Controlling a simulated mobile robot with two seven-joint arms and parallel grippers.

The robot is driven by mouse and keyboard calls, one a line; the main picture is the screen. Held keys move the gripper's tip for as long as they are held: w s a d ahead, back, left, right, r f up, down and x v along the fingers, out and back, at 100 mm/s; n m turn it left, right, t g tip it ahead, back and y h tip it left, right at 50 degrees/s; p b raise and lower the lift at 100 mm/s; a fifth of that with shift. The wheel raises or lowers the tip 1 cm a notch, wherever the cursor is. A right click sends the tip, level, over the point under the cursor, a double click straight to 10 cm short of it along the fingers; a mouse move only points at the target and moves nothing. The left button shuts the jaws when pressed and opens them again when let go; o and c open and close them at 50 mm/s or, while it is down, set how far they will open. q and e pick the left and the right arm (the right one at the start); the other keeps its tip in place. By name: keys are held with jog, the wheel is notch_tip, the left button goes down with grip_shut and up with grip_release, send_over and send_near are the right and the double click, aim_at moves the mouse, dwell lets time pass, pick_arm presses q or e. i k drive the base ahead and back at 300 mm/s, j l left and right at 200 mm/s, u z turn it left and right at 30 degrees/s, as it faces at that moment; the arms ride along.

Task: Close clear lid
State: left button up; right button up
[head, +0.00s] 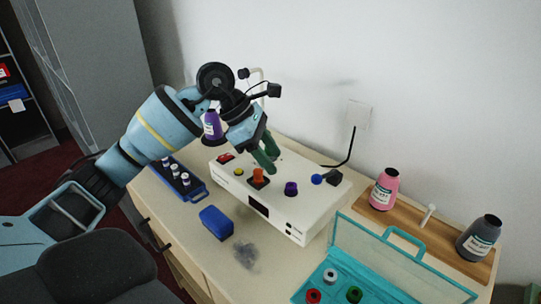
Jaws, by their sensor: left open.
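The clear lid (385,255) is a see-through panel with a teal frame and a teal handle (405,238). It stands raised and open at the lower right, tilted back from the teal case (322,268). The case holds small white, red and green pieces, and its front is cut off by the picture's bottom edge. My left gripper (267,153) has green fingertips. It is open and empty over the white device, up and left of the lid and well apart from it. My right gripper is not in view.
A white device (285,215) with coloured knobs stands mid-counter. A blue block (216,223) and a blue vial rack (180,180) lie left. A wooden board (448,240) with pink (385,188) and dark (479,238) bottles runs behind the lid.

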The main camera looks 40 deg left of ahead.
aim_at(396, 293)
jog(key=k+j, duration=0.1)
jog(key=j, duration=0.25)
jog(key=k+j, duration=0.1)
jog(key=j, duration=0.2)
jog(key=k+j, duration=0.15)
jog(key=j, duration=0.2)
jog(key=k+j, duration=0.1)
jog(key=j, duration=0.25)
